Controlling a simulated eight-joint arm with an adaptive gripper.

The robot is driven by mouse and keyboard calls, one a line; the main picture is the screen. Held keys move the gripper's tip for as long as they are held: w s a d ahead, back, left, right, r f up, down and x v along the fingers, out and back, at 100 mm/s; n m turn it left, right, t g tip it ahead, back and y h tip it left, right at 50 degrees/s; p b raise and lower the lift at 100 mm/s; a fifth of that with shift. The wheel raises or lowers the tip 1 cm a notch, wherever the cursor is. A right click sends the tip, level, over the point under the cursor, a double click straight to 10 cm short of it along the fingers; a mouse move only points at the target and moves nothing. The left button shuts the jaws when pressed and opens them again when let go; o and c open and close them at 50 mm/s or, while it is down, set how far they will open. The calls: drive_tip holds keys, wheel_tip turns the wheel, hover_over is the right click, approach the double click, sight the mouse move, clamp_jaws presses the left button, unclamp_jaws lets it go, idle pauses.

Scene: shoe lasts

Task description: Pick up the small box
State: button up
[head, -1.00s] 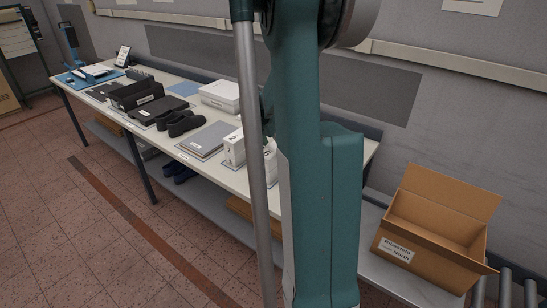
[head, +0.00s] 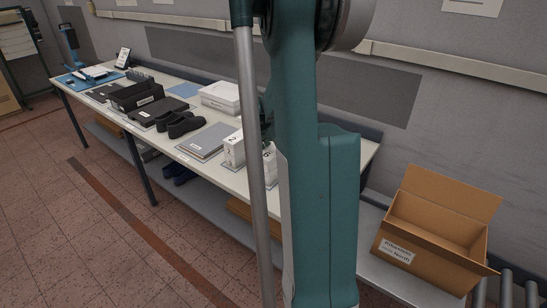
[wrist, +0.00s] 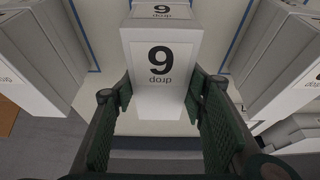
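In the head view my own arm hides the gripper and this box. Another small white box (head: 234,149), marked "2", stands on the table left of my arm, and a further white one (head: 269,163) is partly hidden.
White boxes flank the gripper at left (wrist: 40,50) and right (wrist: 275,60) in the wrist view. The long table (head: 190,158) also bears grey folders (head: 207,141), black shoe forms (head: 184,124) and a white carton (head: 220,97). An open cardboard box (head: 425,240) stands at right.

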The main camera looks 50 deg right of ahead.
drive_tip(key=shift+r, duration=0.15)
drive_tip(key=shift+c, duration=0.5)
wheel_tip(320, 180, up, 10)
drive_tip(key=shift+f+p, duration=0.15)
drive_tip(key=shift+p, duration=0.75)
